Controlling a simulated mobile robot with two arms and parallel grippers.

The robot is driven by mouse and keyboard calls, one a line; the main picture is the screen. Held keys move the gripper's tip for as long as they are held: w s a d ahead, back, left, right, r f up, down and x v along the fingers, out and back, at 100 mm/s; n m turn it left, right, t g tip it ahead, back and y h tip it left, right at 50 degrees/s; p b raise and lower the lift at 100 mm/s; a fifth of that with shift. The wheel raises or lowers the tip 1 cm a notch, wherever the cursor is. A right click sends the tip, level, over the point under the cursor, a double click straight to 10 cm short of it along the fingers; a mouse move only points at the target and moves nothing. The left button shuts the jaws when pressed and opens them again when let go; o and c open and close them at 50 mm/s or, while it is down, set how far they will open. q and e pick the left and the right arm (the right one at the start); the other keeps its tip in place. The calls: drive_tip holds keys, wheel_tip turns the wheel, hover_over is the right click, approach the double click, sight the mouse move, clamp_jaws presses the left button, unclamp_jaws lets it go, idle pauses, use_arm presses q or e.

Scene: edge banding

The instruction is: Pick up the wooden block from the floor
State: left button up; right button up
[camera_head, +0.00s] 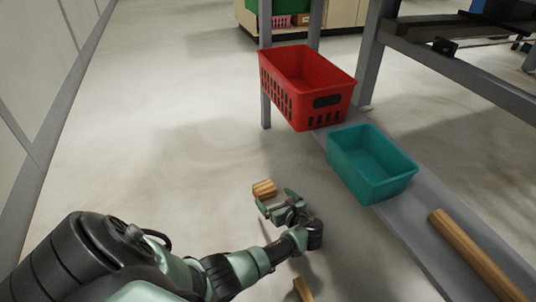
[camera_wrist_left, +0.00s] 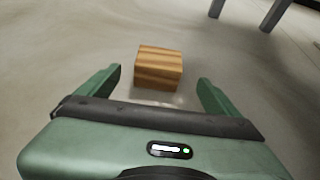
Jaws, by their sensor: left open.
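The wooden block (camera_head: 265,188), brown with darker stripes, lies on the floor just beyond my left gripper in the head view. In the left wrist view the wooden block (camera_wrist_left: 159,66) sits ahead of the gap between the two green fingers. My left gripper (camera_head: 275,200) is open and empty, low near the floor, with its fingers (camera_wrist_left: 158,88) apart on either side of the block's line. I cannot tell whether the fingertips reach past the block's near face. My right gripper is not in view.
A red basket (camera_head: 325,102) and a teal bin (camera_head: 358,174) stand on a grey low beam (camera_head: 408,215) to the right. A long wooden piece (camera_head: 474,252) lies on that beam. Another small wooden piece (camera_head: 303,289) is at the bottom. The floor to the left is clear.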

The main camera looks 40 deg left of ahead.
sight(268, 192)
use_arm(q)
drive_tip(key=b+x, duration=0.5)
drive_tip(key=x, duration=0.1)
drive_tip(key=shift+s+a+b, duration=0.1)
drive_tip(key=shift+a+b, duration=0.1)
drive_tip(key=shift+b, duration=0.15)
drive_tip(key=c, duration=1.6)
